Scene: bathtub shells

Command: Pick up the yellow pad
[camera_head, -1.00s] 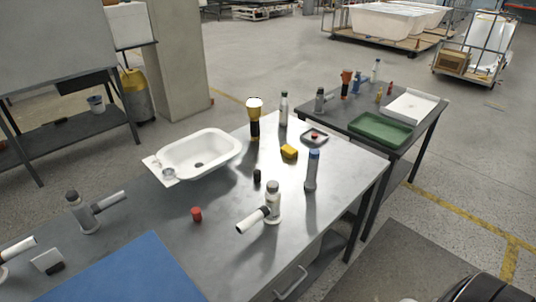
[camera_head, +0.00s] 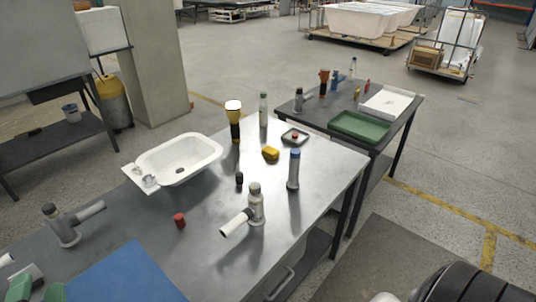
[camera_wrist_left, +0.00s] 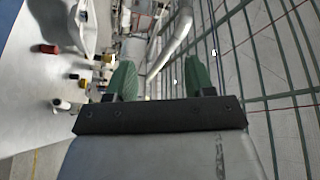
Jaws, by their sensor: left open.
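The yellow pad (camera_head: 270,153) is a small yellow block lying on the grey metal table (camera_head: 215,225), between the flashlight and a grey bottle with a blue cap. My left gripper (camera_head: 38,288) enters at the bottom left corner, far from the pad, near the blue mat. Its two green fingers stand apart with nothing between them in the left wrist view (camera_wrist_left: 160,80). I cannot make out the pad for sure in that view. My right gripper is not in view.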

